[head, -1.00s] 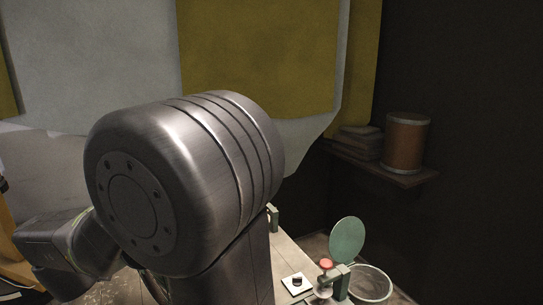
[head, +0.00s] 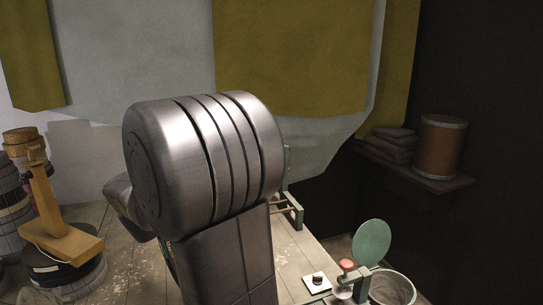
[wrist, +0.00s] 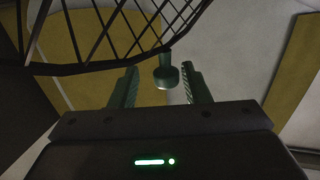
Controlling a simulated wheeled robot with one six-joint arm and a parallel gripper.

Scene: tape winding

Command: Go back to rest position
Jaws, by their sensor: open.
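My gripper (wrist: 160,88) shows in the wrist view with its two green fingers apart and nothing between their tips that I can see as held. A dark green knob-like piece (wrist: 167,74) shows between and beyond the fingers; whether it touches them I cannot tell. In the head view my large metal arm joint fills the middle and hides the gripper and part of the table.
A black wire mesh (wrist: 110,35) crosses the top of the wrist view. A wooden table (head: 110,235) holds stacked reels (head: 60,285) and a wooden stand (head: 55,215) at left. A green disc (head: 371,243) and red knob (head: 346,264) stand at right, near a shelf (head: 425,180).

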